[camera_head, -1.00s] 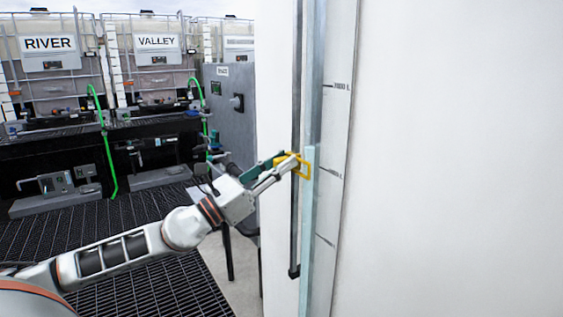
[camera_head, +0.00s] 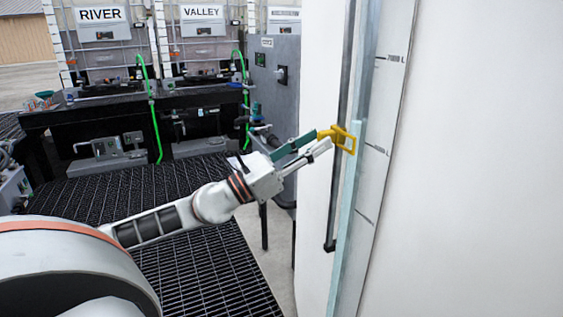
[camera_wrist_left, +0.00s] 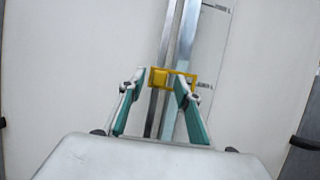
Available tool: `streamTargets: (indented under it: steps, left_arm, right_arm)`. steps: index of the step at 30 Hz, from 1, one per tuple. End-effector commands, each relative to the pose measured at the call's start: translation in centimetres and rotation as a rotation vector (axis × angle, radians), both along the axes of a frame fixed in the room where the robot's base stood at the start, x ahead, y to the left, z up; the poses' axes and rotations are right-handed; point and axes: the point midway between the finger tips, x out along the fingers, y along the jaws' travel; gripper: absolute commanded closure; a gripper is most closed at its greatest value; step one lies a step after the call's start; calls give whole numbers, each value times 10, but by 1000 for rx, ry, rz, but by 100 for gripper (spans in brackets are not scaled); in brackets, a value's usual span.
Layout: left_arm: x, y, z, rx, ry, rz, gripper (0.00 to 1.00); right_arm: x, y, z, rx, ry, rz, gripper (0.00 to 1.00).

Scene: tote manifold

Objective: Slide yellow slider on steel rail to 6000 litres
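The yellow slider (camera_head: 345,139) sits on the steel rail (camera_head: 345,185), a little above a mark whose label I cannot read and below the 7000 L mark. My left gripper (camera_head: 324,138) reaches it from the left, its fingertips at the slider's block. In the left wrist view, the slider's block (camera_wrist_left: 159,78) lies between the spread fingertips (camera_wrist_left: 161,76) with small gaps on both sides. The right finger covers part of the slider's yellow frame. The gripper looks open. My right gripper is not in view.
A pale sight tube (camera_head: 345,240) runs beside the rail on the white tank wall (camera_head: 480,180). A grey cabinet (camera_head: 276,85) stands behind my gripper.

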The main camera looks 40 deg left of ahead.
Motion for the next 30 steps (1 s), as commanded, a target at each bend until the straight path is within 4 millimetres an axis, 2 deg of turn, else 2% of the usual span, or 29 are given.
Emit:
streamTargets:
  steps: [12,30]
  left_arm:
    - [-35,15,-18,5,5,3,67]
    - [-71,31,-33,1,4,4,67]
  right_arm:
    - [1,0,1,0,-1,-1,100]
    - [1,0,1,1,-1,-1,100]
